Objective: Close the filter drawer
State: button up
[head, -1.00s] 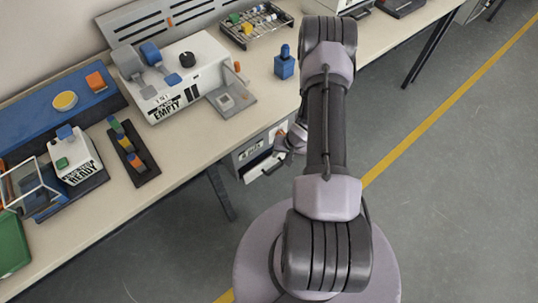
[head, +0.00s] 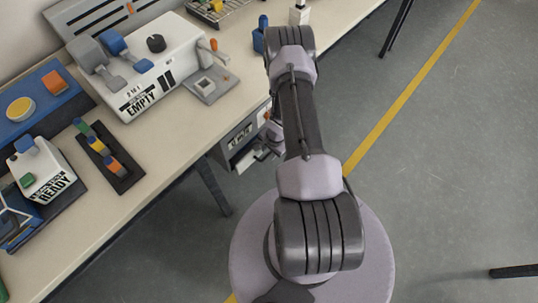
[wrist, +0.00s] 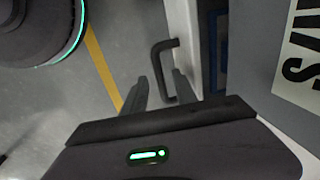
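The filter drawer (head: 243,160) is under the bench and stands partly pulled out of a grey cabinet (head: 238,135). In the wrist view, its pale front panel (wrist: 183,40) stands off from the cabinet face, with a gap between them. A dark bent handle (wrist: 157,62) sticks out from the panel. My gripper (wrist: 161,88) is open, with its two dark fingers apart and the handle showing between them. I cannot tell whether they touch it. In the head view my gripper (head: 264,150) is small beside the drawer and partly hidden by my arm.
The bench (head: 180,150) above carries a white machine marked EMPTY (head: 150,75), a small READY unit (head: 45,172) and a dark rack (head: 108,160). A bench leg (head: 213,187) stands left of the cabinet.

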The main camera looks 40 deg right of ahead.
jog(key=shift+f, duration=0.4)
jog(key=shift+w, duration=0.1)
grip_shut()
dwell(1.1)
